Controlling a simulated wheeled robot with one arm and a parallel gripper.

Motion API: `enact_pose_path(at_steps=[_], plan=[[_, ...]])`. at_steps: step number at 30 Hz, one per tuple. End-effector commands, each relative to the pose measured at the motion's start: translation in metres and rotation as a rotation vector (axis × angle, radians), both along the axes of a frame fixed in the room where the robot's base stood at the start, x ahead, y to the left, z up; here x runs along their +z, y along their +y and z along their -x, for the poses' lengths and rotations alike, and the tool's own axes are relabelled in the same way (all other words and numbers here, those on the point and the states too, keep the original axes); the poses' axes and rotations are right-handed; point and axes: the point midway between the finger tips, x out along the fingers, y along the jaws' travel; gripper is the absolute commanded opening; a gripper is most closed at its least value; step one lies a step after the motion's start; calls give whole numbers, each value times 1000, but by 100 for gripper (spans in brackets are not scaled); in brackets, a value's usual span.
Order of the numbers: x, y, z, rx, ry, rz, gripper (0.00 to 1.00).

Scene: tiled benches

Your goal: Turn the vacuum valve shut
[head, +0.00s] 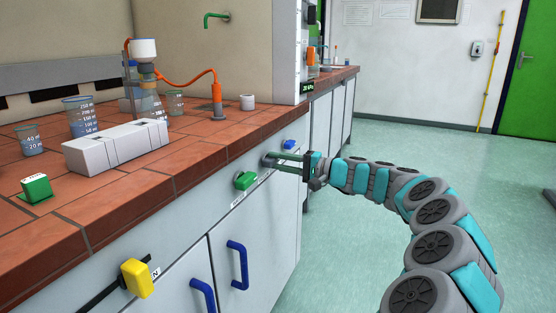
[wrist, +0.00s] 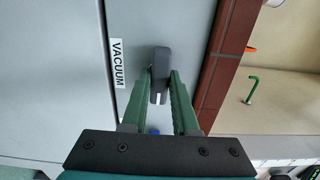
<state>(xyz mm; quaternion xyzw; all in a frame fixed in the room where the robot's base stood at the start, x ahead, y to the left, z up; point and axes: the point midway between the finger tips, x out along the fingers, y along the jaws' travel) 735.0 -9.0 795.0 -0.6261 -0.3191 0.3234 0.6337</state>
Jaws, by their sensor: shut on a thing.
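The vacuum valve's dark grey handle (wrist: 158,62) stands out from the grey bench front in the wrist view. It sits beside the white VACUUM label (wrist: 117,64). The handle's long side runs along the fingers in that view. My gripper (wrist: 160,80) has one green finger on each side of the handle and is shut on it. In the head view my gripper (head: 279,159) reaches the bench front from the right, and its fingers partly hide the grey handle.
Blue door handles (head: 238,265) stick out below. Glassware, including a beaker (head: 80,118), stands on the tiled benchtop (head: 140,196).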

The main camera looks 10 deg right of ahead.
Motion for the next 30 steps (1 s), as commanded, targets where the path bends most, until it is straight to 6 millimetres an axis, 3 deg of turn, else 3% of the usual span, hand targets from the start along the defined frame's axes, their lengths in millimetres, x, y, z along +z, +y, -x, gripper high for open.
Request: enact_pose_path(at_steps=[10, 11, 18, 26, 30], plan=[[0, -1, -1, -4, 2, -4, 0], [0, -1, -1, -4, 2, -4, 30], [0, -1, 0, -2, 2, -3, 57], [0, -1, 0, -2, 2, -3, 57], [0, -11, 6, -5, 1, -2, 57]])
